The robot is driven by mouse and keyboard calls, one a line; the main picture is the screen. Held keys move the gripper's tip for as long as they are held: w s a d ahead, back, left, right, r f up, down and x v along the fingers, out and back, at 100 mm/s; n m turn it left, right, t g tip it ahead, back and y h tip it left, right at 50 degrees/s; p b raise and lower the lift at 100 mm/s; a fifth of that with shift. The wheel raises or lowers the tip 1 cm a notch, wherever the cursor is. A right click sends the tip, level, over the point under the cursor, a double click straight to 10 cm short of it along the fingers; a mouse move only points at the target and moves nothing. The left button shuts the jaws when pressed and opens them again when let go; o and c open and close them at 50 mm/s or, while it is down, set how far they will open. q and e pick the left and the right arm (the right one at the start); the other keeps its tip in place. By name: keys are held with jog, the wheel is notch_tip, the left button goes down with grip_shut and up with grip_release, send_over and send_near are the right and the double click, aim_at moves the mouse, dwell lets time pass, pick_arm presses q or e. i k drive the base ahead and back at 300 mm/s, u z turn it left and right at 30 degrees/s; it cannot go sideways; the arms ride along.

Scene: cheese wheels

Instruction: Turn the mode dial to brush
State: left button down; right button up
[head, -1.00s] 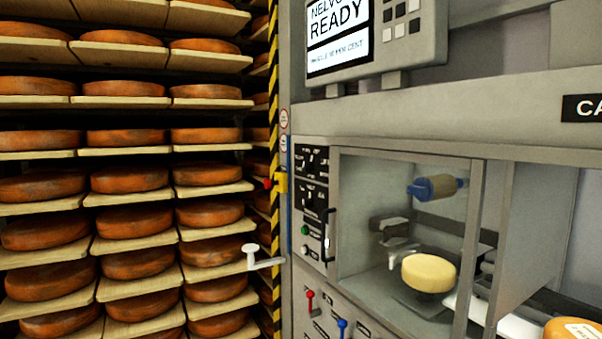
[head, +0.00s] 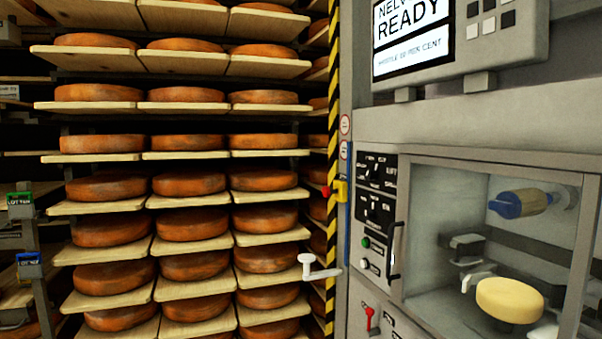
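A black control panel (head: 376,187) sits on the left side of the grey machine, beside the glazed chamber. It carries two dark rotary dials with white lettering, an upper dial (head: 375,168) and a lower dial (head: 374,210). The lettering is too small to tell which is the mode dial or where it points. A green button (head: 366,243) and a white button (head: 364,264) are below the dials. Neither of my grippers shows in the head view.
A black door handle (head: 394,250) stands out right of the panel. A pale crank handle (head: 318,270) juts left from the machine. An emergency-stop box (head: 340,190) is on the striped post. Racks of cheese wheels (head: 192,184) fill the left. A pale cheese (head: 510,300) sits inside the chamber.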

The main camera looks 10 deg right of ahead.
aim_at(370, 174)
jog(key=u, duration=0.25)
jog(key=i, duration=1.05)
jog(key=z, duration=0.25)
